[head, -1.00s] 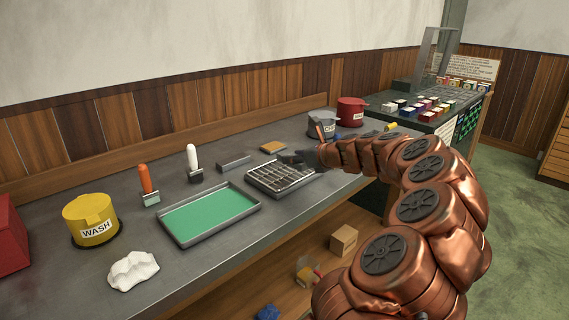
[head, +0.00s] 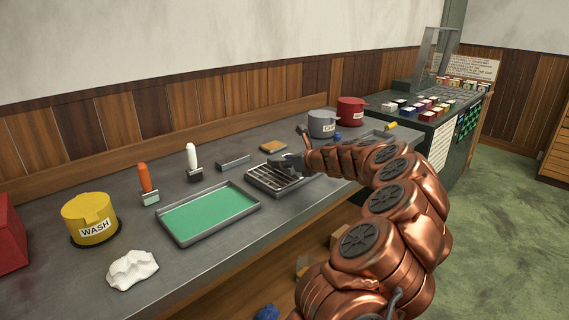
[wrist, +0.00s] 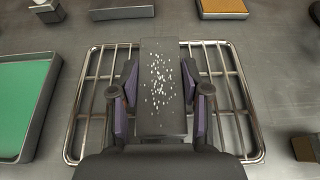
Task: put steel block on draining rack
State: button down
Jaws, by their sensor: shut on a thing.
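My gripper (wrist: 160,90) is shut on the steel block (wrist: 162,75), a dark grey bar with white specks on its top. The block sticks out forward between the two fingers. The draining rack (wrist: 222,90), a wire grid with a rounded metal frame, lies beneath the block and fingers in the wrist view. Whether the block touches the rack cannot be told. In the head view the rack (head: 262,181) sits on the bench, with my gripper (head: 293,163) over its far right part. The fingers hide part of the rack.
A green-bottomed tray (head: 253,206) lies left of the rack. A metal channel (head: 233,163) and an orange-brown pad (head: 273,147) lie behind it. Grey (head: 321,125) and red (head: 351,112) pots stand to the right at the back. Bare bench shows in front of the tray.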

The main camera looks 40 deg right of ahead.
jog(key=c, duration=0.6)
grip_release()
jog(key=shift+o, duration=0.2)
jog(key=shift+s+r, duration=0.2)
jog(key=shift+s, duration=0.1)
jog(key=v, duration=1.1)
jog(key=shift+s, duration=0.25)
